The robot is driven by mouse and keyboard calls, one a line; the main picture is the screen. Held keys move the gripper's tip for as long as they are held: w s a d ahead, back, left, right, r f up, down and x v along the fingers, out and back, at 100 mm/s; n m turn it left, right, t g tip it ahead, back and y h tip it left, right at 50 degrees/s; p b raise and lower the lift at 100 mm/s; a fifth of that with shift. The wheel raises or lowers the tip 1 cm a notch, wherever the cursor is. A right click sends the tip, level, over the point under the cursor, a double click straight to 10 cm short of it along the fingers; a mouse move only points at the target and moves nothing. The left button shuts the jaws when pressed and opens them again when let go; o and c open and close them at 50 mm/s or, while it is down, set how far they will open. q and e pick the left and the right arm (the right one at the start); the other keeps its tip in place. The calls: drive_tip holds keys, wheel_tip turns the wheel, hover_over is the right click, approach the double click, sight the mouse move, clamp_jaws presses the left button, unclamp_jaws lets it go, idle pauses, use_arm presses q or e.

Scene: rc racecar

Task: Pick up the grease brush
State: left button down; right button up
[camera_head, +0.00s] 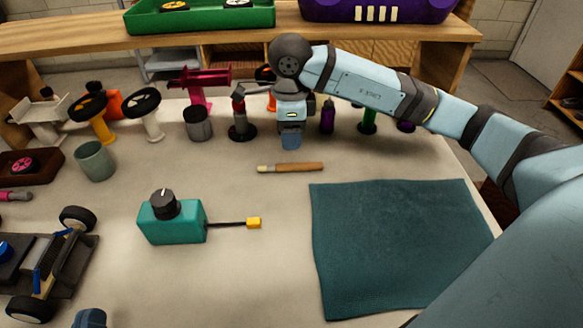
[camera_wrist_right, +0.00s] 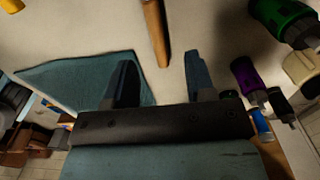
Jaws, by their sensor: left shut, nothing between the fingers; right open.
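The grease brush (camera_head: 292,168) has a wooden handle and a pale bristle tip pointing left. It lies flat on the workbench, between the teal controller box and the row of tools. My right gripper (camera_head: 290,140) hangs just behind the brush, pointing down, apart from it. In the right wrist view the open fingers (camera_wrist_right: 160,72) have nothing between them, and the brush handle (camera_wrist_right: 156,32) lies ahead of them, its far end cut off by the frame. Only a tip of my left gripper (camera_head: 90,318) shows at the bottom left edge; it is shut and empty.
A teal cloth (camera_head: 400,240) lies right of centre. The teal box (camera_head: 172,222) with a knob and yellow-tipped rod is in front of the brush. A grey cup (camera_head: 95,161), a car chassis (camera_head: 45,270) and several tools and bottles stand around. Bare bench surrounds the brush.

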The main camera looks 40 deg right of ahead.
sight(290, 164)
use_arm(q)
drive_tip(key=shift+s+d+r+t+h+b, duration=0.1)
drive_tip(key=shift+r+t+h+b, duration=0.1)
drive_tip(key=shift+r, duration=0.15)
drive_tip(key=shift+d+r+t+h+b, duration=0.1)
drive_tip(key=shift+r+t, duration=0.1)
drive_tip(key=shift+r, duration=0.15)
use_arm(e)
wheel_tip(290, 164, down, 3)
drive_tip(key=shift+f, duration=0.15)
use_arm(q)
wheel_tip(290, 164, down, 3)
drive_tip(key=shift+d+r+g+b, duration=0.15)
drive_tip(key=shift+g+b, duration=0.25)
drive_tip(key=shift+b, duration=0.55)
use_arm(e)
drive_tip(key=f, duration=0.4)
drive_tip(key=shift+s+a+f, duration=0.15)
drive_tip(key=shift+s+a, duration=0.05)
drive_tip(key=shift+s, duration=0.1)
use_arm(q)
drive_tip(key=shift+g, duration=0.3)
use_arm(e)
drive_tip(key=shift+f, duration=0.45)
clamp_jaws()
